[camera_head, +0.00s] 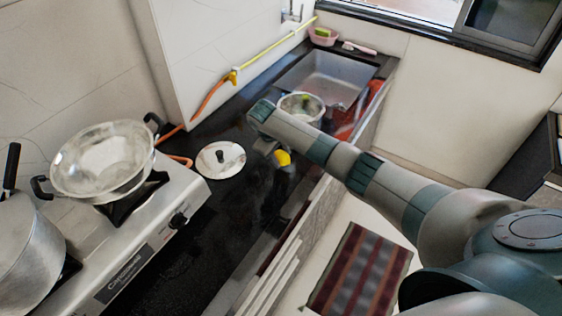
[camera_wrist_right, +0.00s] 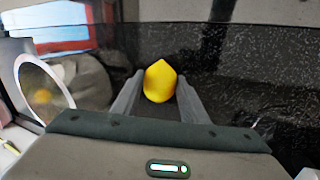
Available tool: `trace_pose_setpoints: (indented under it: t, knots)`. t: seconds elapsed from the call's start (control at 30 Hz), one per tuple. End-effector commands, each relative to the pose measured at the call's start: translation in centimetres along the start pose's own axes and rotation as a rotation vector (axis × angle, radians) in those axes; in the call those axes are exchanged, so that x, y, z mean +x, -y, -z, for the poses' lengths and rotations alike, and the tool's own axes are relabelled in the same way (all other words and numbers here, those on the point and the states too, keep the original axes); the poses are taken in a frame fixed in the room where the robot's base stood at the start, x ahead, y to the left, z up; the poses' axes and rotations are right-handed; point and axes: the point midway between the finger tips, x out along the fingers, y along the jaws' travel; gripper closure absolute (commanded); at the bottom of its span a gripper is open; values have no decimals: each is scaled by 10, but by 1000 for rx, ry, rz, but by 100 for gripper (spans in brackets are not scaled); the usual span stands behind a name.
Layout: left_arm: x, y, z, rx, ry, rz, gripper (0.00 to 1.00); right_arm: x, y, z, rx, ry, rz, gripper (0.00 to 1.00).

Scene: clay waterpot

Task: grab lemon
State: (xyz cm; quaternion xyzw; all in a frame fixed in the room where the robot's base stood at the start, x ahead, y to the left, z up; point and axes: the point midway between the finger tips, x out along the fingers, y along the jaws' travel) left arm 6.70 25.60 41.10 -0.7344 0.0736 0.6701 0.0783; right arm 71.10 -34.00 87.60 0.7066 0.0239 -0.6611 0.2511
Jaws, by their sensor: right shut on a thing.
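I cannot tell whether the lemon touches the counter. My left gripper is in neither view.
A round lid (camera_head: 221,160) lies left of the gripper. A steel pot (camera_head: 301,107) stands near the sink (camera_head: 325,78). A gas stove (camera_head: 150,235) with a steel wok (camera_head: 103,160) and a large pot (camera_head: 28,250) is at left. The counter's front edge is close to my right arm.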

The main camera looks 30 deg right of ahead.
Motion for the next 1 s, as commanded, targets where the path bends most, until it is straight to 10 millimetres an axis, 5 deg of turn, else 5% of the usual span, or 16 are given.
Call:
trace_pose_setpoints:
  t: [0.07,0.63,1.0]
  knots:
    - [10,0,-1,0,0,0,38,-11,-5,1,1,-6,-3,83]
    - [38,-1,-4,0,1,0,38,-48,-70,-85,1,-1,-3,83]
    - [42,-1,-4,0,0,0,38,-58,-83,-101,0,0,-1,84]
